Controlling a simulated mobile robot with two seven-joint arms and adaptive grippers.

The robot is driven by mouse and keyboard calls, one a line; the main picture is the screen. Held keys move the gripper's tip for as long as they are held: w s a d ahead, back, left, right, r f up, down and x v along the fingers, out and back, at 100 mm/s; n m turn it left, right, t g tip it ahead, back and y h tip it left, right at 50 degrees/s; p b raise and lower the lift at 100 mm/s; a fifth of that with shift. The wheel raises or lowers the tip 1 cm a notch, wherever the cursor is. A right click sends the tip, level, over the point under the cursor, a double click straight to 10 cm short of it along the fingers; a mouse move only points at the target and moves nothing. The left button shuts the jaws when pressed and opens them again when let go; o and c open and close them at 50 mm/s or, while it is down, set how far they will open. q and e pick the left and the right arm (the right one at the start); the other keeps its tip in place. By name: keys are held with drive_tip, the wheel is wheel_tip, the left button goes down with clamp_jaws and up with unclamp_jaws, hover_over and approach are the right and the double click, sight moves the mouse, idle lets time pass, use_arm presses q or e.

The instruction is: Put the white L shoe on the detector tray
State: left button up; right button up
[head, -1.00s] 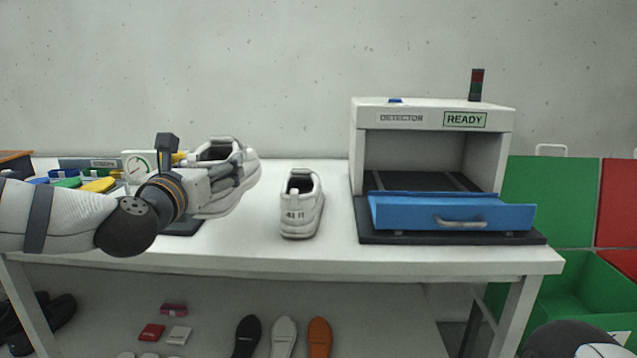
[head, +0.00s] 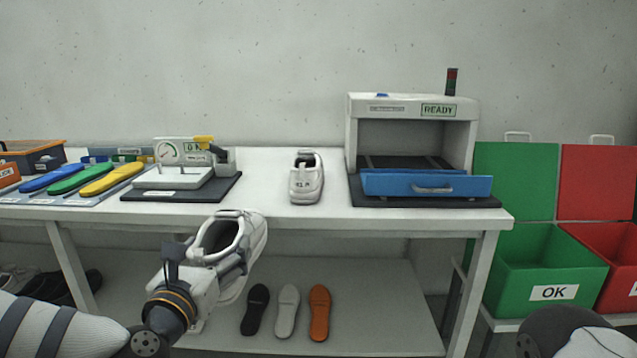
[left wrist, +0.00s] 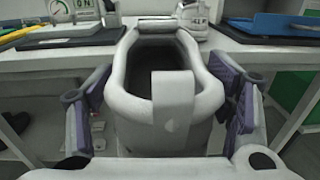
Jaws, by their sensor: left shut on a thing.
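My left gripper (head: 222,268) is shut on a white shoe (head: 250,262) and holds it in front of the table's front edge, below the tabletop. In the left wrist view the shoe (left wrist: 165,107) sits between the two purple-padded fingers, its opening facing up. Its marking is not visible. A second white shoe (head: 306,183) stands on the table with dark lettering on its heel, too small to read surely. The blue detector tray (head: 427,186) is at the front of the white detector (head: 412,105), which shows READY. Only part of my right arm shows at the lower right; its gripper is out of view.
The white table (head: 280,222) has clear room around the standing shoe. A gauge device (head: 172,177) and coloured insoles (head: 85,178) lie at the left. Insoles are on the lower shelf (head: 385,310). A green OK bin (head: 545,265) and red bin (head: 610,250) stand right.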

use_arm(q)
drive_tip(key=s+f+y, duration=0.1)
drive_tip(key=s+f, duration=0.1)
drive_tip(key=s, duration=0.7)
drive_tip(key=s+f+n+p, duration=0.1)
drive_tip(key=s+f, duration=0.2)
drive_tip(key=s, duration=0.7)
drive_tip(key=shift+s+y+p, duration=0.15)
drive_tip(key=shift+y+p, duration=0.15)
drive_tip(key=shift+y, duration=0.1)
use_arm(e)
drive_tip(key=shift+w+r+t, duration=0.5)
drive_tip(key=shift+w+r, duration=0.45)
drive_tip(key=shift+r, duration=0.3)
